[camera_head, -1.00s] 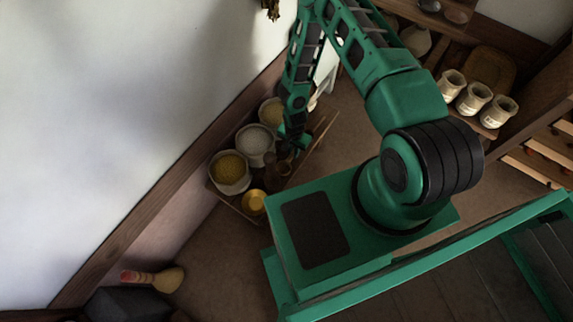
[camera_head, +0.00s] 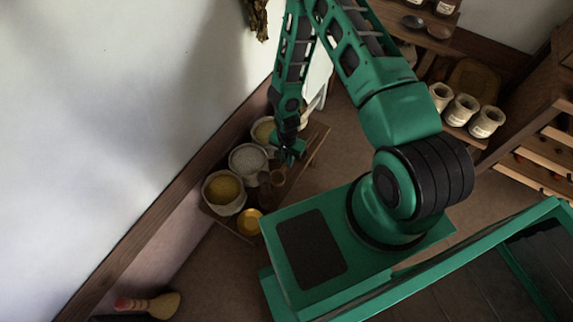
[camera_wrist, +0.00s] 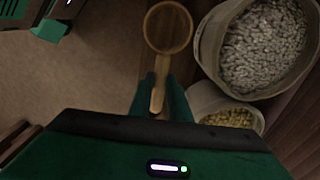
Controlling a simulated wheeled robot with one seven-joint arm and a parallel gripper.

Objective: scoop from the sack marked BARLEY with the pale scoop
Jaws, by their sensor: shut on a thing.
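My gripper (camera_wrist: 160,98) is shut on the handle of a tan wooden scoop (camera_wrist: 168,27) in the wrist view. The scoop's round bowl points away from my gripper and looks empty. A pale sack of grey-white grain (camera_wrist: 265,45) is right of the bowl, and a smaller-looking sack of yellow grain (camera_wrist: 228,118) is right of my fingers. In the head view my gripper (camera_head: 290,152) is just right of a row of three open sacks: yellow grain (camera_head: 223,190) in front, grey-white (camera_head: 248,160) in the middle, yellow (camera_head: 263,130) behind. No BARLEY marking is readable.
A yellow dish (camera_head: 250,222) and brown upright containers (camera_head: 265,181) stand beside the sacks along the wall. Pale labelled jars (camera_head: 461,109) and a shelf with dark spoons (camera_head: 439,30) are at right. A brush (camera_head: 150,305) lies lower left. Open floor lies between.

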